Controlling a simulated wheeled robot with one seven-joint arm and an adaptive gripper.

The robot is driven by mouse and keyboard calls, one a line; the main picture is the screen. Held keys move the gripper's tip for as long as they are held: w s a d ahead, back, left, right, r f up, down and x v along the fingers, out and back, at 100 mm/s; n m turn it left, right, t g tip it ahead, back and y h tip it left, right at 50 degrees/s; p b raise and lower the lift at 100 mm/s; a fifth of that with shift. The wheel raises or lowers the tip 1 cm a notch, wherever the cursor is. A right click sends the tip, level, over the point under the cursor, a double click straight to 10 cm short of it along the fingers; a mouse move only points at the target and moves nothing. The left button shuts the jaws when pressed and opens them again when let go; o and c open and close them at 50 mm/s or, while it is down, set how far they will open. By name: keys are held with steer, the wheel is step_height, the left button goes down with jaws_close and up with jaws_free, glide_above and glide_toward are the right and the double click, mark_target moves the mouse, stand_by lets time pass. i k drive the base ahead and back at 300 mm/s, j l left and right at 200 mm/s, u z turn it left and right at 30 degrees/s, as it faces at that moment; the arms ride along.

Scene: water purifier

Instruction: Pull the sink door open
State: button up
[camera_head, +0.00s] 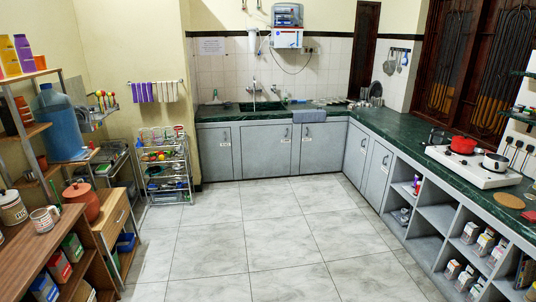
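The grey sink cabinet stands against the back wall under a dark green counter. The sink (262,106) is set in that counter, with a tap (254,93) behind it. Below the sink is a wide grey door (265,155), which looks shut. Another grey door (214,160) is to its left and one more (320,155) to its right; both look shut. My gripper is not in view.
The tiled floor (260,235) is clear up to the cabinets. A wire rack (167,170) stands left of them, and wooden shelves (65,255) at the near left. A towel (309,116) hangs over the counter edge. A counter with open shelves (435,217) runs along the right.

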mark_target(266, 150)
steer(key=i+u, duration=0.2)
steer(key=i, duration=7.2)
steer(key=l+z, duration=0.05)
steer(key=l, duration=0.05)
